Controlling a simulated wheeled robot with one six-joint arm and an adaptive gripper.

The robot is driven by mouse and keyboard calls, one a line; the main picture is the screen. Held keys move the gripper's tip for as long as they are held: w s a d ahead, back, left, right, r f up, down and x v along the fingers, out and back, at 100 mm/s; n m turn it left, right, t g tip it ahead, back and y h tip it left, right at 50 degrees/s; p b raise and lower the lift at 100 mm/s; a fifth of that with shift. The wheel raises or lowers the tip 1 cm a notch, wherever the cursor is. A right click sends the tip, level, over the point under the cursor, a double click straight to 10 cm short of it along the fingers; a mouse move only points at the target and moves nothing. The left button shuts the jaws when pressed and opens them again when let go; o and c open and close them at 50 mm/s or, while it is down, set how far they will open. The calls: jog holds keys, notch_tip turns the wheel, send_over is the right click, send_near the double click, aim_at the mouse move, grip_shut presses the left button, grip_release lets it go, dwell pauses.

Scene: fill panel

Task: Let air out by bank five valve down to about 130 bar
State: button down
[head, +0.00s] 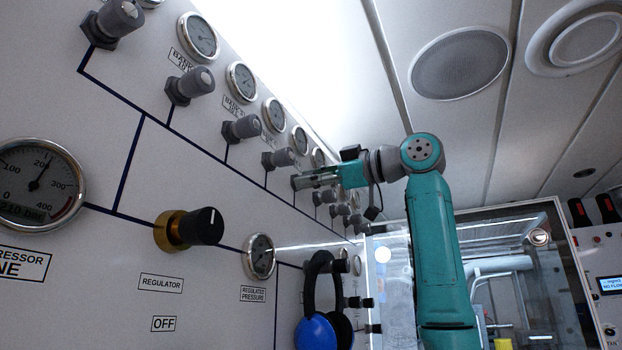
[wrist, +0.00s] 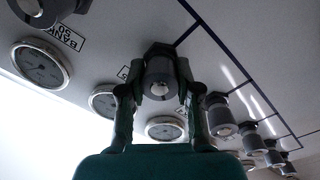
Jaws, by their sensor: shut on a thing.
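My gripper (head: 303,182) reaches the far part of the sloping white panel in the head view. In the wrist view, my gripper (wrist: 160,90) is shut on a grey valve knob (wrist: 160,79), one finger on each side. The label by this knob is mostly hidden behind a finger, so I cannot read its bank number. Round bank gauges (wrist: 103,100) line the panel beside the knobs; another gauge (wrist: 165,129) sits below the held knob in the picture. Their needles are too small to read.
More grey bank valves (head: 247,127) run along the panel on both sides of the held one. A black and brass regulator knob (head: 200,227), a large gauge (head: 38,188) and blue earmuffs (head: 316,331) are lower down. Open air lies right of the panel.

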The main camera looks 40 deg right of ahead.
jog(key=shift+n, duration=2.3)
jog(key=shift+y, duration=0.3)
jog(key=c, duration=0.8)
grip_release()
jog(key=shift+s, duration=0.15)
jog(key=v, duration=1.1)
jog(key=shift+s, duration=0.35)
